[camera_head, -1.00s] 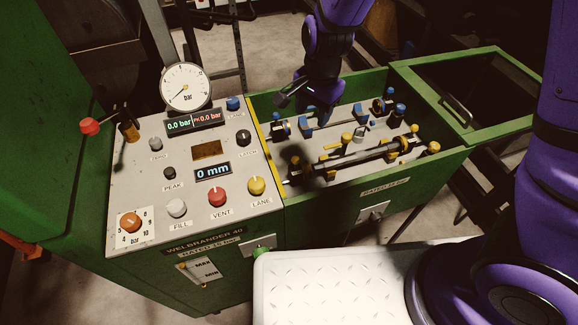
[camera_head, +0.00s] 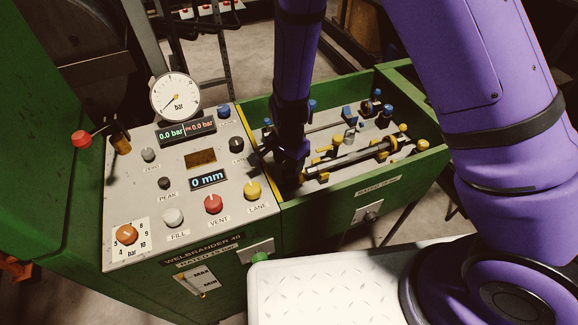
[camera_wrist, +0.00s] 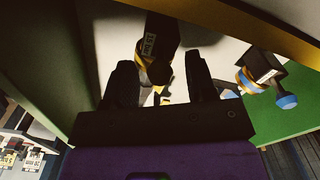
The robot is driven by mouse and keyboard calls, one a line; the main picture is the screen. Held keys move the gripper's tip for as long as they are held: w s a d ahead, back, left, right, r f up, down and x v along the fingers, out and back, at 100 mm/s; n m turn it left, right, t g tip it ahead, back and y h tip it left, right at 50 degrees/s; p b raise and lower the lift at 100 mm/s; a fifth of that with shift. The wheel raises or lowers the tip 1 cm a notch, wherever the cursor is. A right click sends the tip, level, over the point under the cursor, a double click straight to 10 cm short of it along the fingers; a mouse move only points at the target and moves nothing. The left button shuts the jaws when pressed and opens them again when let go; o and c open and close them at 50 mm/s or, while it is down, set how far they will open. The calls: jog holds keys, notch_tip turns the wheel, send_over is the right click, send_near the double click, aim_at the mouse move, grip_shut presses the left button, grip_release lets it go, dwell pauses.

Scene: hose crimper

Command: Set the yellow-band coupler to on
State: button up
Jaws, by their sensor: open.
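In the wrist view a dark labelled block with a yellow collar, which looks like the yellow-band coupler (camera_wrist: 160,38), sits between and just beyond my fingertips. My gripper (camera_wrist: 160,76) is open, with one finger on each side of it; I cannot tell whether either finger touches. In the head view my gripper (camera_head: 289,178) points down at the near left end of the green trough, beside the yellow-marked lane. It hides the coupler there. A blue-ended coupler (camera_wrist: 264,76) stands to the right in the wrist view.
The control panel (camera_head: 130,205) with knobs and a round gauge (camera_head: 175,97) lies left of the trough. A dark rod (camera_head: 350,158) runs along the yellow lane, with yellow knobs nearby. Green trough walls (camera_head: 400,178) enclose the fittings.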

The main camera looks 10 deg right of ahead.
jog(key=shift+f, duration=1.15)
jog(key=shift+c, duration=0.2)
grip_shut()
jog(key=shift+w+d, duration=0.25)
jog(key=shift+d, duration=0.6)
jog(key=shift+w+d, duration=0.25)
jog(key=shift+d, duration=0.55)
jog(key=shift+o, duration=0.2)
grip_release()
jog(key=shift+d, duration=0.15)
